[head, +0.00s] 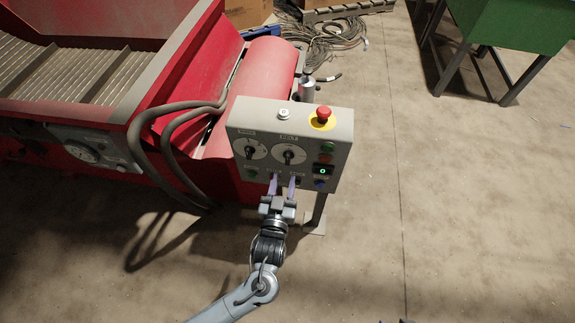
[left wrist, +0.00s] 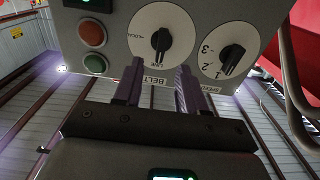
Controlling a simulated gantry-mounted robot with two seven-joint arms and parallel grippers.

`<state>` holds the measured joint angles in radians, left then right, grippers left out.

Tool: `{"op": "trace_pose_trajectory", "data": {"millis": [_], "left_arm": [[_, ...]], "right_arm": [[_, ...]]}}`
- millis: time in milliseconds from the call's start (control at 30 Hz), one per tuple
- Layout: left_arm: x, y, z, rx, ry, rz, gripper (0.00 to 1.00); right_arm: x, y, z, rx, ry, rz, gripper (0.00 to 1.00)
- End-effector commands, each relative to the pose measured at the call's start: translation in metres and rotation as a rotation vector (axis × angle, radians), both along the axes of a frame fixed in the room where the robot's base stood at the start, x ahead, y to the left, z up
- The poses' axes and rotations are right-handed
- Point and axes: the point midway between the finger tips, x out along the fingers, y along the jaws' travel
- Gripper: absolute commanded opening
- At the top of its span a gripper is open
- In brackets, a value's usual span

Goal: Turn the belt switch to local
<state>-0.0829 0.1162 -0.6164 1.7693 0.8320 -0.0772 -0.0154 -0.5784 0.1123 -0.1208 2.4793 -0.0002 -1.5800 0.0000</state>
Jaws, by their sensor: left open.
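The belt switch (head: 290,156) is a black knob on a white round dial on the grey control box (head: 241,117). Only tiny bits, possibly of my right gripper, show at the head view's bottom edge.
The speed dial (head: 250,152) sits left of the belt dial. A red emergency button (head: 323,113) is on top of the box, with small coloured buttons at its right side. A red conveyor machine (head: 265,75) and thick hoses (head: 165,135) stand left.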

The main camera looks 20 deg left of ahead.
Motion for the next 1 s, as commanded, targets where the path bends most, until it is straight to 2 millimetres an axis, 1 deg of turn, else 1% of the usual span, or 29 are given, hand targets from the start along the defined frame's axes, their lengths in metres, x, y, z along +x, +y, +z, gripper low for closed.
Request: {"op": "trace_pose_trajectory", "data": {"millis": [33, 200, 400, 533, 833, 867, 1000], "left_arm": [[0.010, 0.002, -0.002, 0.002, -0.004, 0.001, 0.41], [0.035, 0.008, -0.002, 0.002, -0.003, 0.001, 0.41], [0.055, 0.012, -0.001, 0.001, -0.002, 0.000, 0.41], [0.061, 0.013, 0.000, 0.001, -0.001, 0.000, 0.41], [0.063, 0.014, 0.000, 0.000, 0.001, 0.000, 0.41], [0.063, 0.014, 0.000, 0.000, 0.001, 0.000, 0.39], [0.063, 0.013, 0.000, 0.000, 0.000, 0.000, 0.18]], "right_arm": [[-0.001, -0.001, -0.008, -0.002, 0.002, 0.001, 0.43], [-0.001, -0.002, -0.018, -0.008, 0.003, 0.005, 0.43], [-0.001, -0.003, -0.026, -0.013, 0.002, 0.007, 0.43], [-0.001, -0.003, -0.027, -0.013, 0.002, 0.007, 0.43], [-0.001, -0.002, -0.027, -0.008, 0.002, 0.005, 0.43], [-0.001, -0.002, -0.027, -0.008, 0.002, 0.004, 0.43], [-0.001, -0.001, -0.027, -0.005, 0.001, 0.002, 0.43]]}}
